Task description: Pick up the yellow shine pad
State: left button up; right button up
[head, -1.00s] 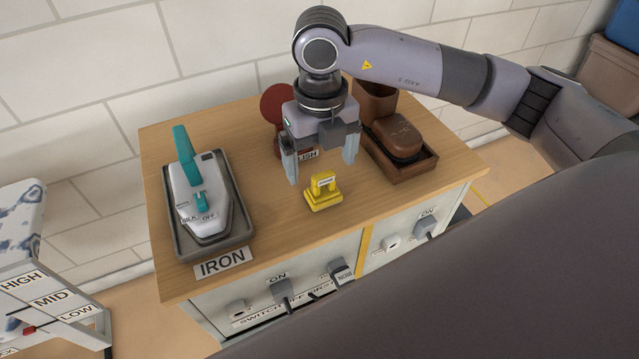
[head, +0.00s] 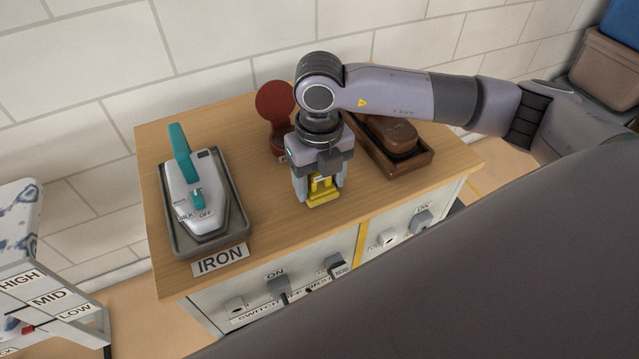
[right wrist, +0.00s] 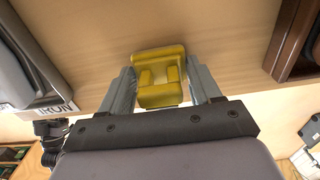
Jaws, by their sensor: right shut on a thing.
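The yellow shine pad (head: 323,197) is at the front middle of the wooden cabinet top, between the fingers of my right gripper (head: 319,191). In the right wrist view the yellow pad (right wrist: 159,76) sits between the two grey fingers of the right gripper (right wrist: 164,90), which are closed on its sides. The fingers hide part of the pad in the head view. I cannot tell whether it still touches the wood. My left gripper is not in view.
An iron (head: 201,197) stands in a grey tray on the left, behind an IRON label (head: 220,258). A red round item (head: 275,100) is behind the gripper. A brown tray (head: 420,163) with a brown brush is at the right. Switches line the cabinet front.

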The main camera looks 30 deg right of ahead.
notch_tip(320, 180, up, 20)
jog(key=p, duration=0.1)
dwell(0.6)
jog(key=shift+o, duration=0.9)
jog(key=shift+c, duration=0.3)
jog(key=shift+f, duration=0.1)
